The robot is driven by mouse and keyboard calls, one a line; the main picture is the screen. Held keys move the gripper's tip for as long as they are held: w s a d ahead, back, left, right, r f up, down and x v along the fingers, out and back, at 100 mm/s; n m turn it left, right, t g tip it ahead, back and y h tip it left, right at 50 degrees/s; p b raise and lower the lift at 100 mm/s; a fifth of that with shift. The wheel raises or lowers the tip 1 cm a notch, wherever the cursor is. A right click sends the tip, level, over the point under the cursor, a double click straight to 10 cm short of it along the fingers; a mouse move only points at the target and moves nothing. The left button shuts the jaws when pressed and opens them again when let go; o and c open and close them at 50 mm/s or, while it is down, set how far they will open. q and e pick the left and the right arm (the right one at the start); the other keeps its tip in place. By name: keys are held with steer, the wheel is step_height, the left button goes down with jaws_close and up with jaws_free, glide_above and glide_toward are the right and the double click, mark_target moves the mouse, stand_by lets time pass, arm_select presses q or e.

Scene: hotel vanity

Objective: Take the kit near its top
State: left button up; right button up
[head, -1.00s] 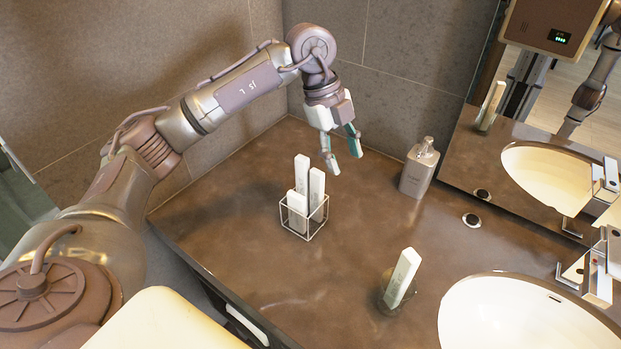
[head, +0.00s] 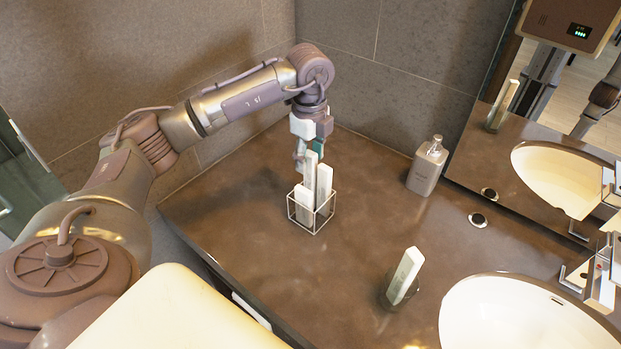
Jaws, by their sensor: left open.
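Several slim white kits stand upright in a small wire-frame holder (head: 313,228) on the brown counter. The tallest kit (head: 310,178) is at the back, a shorter one (head: 304,203) in front of it and another (head: 326,184) to its right. My left gripper (head: 309,158) points down over the holder. It is open, with its fingers at the top of the tallest kit, seemingly on either side of it. I cannot tell whether they touch it. Another white kit (head: 405,274) leans in a glass near the sink. My right gripper is not in view.
A grey soap dispenser (head: 428,166) stands at the back by the wall. A white sink (head: 520,318) with a chrome tap (head: 601,285) is at the lower right. A mirror (head: 560,110) reflects the counter. The counter between holder and dispenser is clear.

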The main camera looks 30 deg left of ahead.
mark_target(311, 168)
arm_select(q)
steer(key=shift+f+p, duration=0.55)
steer(key=shift+f, duration=1.35)
steer(key=shift+d, duration=0.1)
steer(key=c, duration=0.9)
steer(key=shift+r, duration=0.1)
steer(key=shift+c, duration=0.2)
